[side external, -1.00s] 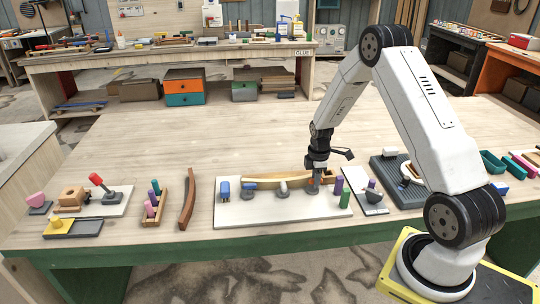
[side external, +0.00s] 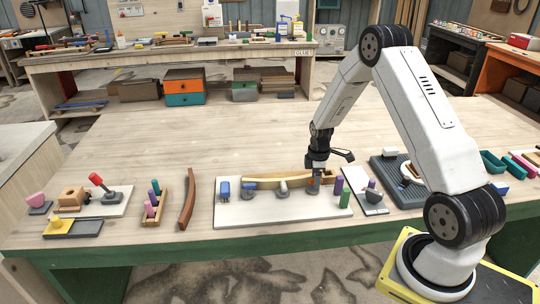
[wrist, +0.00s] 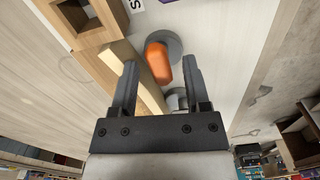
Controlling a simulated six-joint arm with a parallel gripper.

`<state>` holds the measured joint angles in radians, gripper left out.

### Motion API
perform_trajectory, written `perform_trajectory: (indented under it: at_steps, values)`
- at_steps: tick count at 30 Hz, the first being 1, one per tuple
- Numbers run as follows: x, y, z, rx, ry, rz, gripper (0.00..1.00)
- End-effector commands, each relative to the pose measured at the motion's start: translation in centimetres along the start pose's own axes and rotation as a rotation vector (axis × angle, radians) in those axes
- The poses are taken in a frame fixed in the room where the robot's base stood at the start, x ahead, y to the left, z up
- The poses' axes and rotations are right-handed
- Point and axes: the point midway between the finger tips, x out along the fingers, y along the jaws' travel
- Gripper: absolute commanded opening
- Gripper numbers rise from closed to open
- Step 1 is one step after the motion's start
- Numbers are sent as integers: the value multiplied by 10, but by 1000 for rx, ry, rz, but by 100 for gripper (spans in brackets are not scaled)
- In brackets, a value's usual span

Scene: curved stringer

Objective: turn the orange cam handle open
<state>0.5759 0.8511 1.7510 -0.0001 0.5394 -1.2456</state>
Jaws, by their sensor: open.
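The orange cam handle (wrist: 158,62) is a short rounded lever on a grey round base (wrist: 175,44). In the wrist view it lies between my two fingertips, with a gap on each side. In the side view a little of its orange (side external: 312,184) shows under my gripper (side external: 316,177). My gripper (wrist: 160,64) is open and empty, pointing down above the handle. I cannot tell whether the fingers touch anything.
A grey cam with a pale handle (side external: 283,188) and a blue piece (side external: 224,188) stand left along the board. A wooden block with a square hole (wrist: 82,14) is close to the handle. Purple and green cylinders (side external: 345,198) stand at the right. The table behind is clear.

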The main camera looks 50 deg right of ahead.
Motion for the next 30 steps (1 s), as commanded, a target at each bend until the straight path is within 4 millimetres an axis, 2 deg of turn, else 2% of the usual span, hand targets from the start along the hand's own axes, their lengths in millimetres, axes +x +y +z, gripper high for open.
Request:
perform_trajectory:
  at_steps: [30]
  values:
    - [0,0,0,671,0,0,62]
